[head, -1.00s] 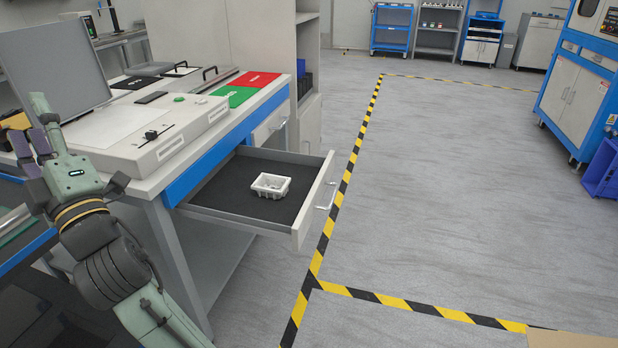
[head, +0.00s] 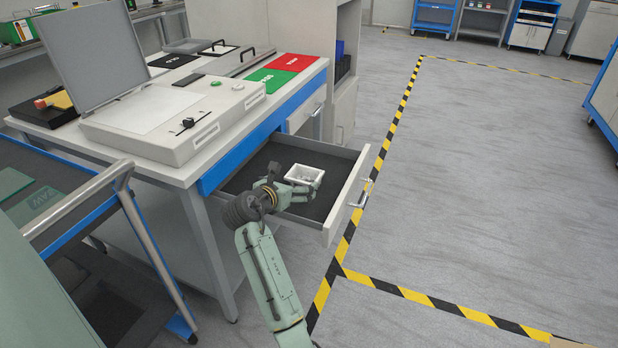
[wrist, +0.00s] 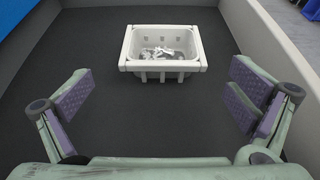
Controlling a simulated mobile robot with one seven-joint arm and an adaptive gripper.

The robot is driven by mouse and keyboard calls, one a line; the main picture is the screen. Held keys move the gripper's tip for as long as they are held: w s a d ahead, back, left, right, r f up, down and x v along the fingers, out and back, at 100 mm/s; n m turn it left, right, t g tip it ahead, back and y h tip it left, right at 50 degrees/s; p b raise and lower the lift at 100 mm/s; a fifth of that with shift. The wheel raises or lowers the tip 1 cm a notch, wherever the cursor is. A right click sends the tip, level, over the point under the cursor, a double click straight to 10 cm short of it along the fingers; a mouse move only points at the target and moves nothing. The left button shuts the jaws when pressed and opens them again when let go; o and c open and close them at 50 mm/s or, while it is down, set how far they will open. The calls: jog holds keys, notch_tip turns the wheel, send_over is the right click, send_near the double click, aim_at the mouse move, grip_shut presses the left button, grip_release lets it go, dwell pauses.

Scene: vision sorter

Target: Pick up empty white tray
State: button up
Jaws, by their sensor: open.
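A small white tray (head: 308,167) sits on the dark floor of the open drawer (head: 345,197). In the wrist view the tray (wrist: 190,66) is upright, and several small grey-white pieces lie inside it; it does not look empty. My gripper (head: 293,189) reaches over the drawer at the near side of the tray. In the wrist view my gripper (wrist: 163,105) is open, its purple-padded fingers spread wide to left and right. The tray lies ahead of the fingers, centred between them and not held. In the head view the fingers partly hide the tray's near side.
The bench above holds a white device (head: 180,125), a green mat (head: 268,76) and a red mat (head: 292,62). A cart (head: 62,215) stands at left. The floor at right is clear.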

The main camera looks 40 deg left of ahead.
aim_at(308, 174)
jog(key=x, duration=0.7)
jog(key=shift+w+p, duration=0.3)
jog(key=shift+p, duration=0.1)
jog(key=shift+r, duration=0.1)
jog(key=shift+c, duration=0.2)
jog(key=c, duration=1.1)
